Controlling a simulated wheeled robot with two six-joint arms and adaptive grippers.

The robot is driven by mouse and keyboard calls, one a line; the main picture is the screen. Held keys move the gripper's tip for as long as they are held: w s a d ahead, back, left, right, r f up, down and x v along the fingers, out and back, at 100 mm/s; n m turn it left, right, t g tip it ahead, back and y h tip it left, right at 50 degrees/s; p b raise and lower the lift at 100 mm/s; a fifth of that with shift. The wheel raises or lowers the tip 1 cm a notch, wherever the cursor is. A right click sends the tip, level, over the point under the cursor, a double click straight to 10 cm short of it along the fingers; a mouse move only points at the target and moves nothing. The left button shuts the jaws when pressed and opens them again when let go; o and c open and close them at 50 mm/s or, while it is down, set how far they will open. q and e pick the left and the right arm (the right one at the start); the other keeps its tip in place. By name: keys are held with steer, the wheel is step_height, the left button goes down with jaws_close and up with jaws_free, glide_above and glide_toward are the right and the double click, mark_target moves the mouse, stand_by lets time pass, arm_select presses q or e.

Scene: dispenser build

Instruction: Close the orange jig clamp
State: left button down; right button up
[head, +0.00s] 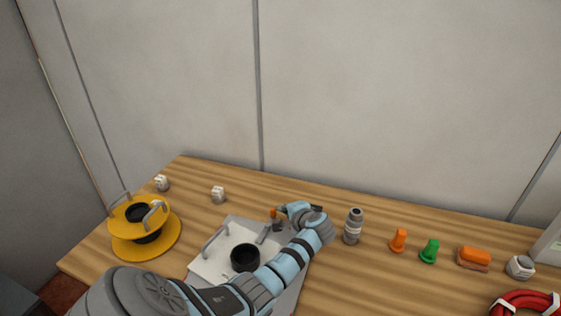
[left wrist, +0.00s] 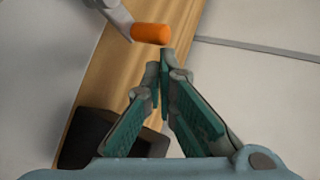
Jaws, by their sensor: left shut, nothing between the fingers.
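The jig clamp shows its orange handle tip (head: 273,213) at the back edge of the pale jig plate (head: 210,268). In the left wrist view the orange tip (left wrist: 151,34) sits on a grey lever, just beyond my fingertips. A small gap seems to lie between tip and fingers. My left gripper (left wrist: 161,66) is shut and empty, its green-padded fingers meeting at the ends. In the head view my left gripper (head: 282,208) is beside the orange tip, partly hidden by my wrist. My arm covers the plate's right part. My right gripper is not in view.
A yellow spool stand (head: 148,250) is at the left, with two small white pieces behind. A grey bottle (head: 353,226), orange peg (head: 398,240), green peg (head: 430,251), orange block (head: 473,257) and red coil (head: 524,302) stand right. A black ring (head: 245,258) sits on the plate.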

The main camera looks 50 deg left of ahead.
arm_select(q)
step_height(320, 180, up, 9)
steer(key=shift+r, duration=0.15)
stand_by(0.6)
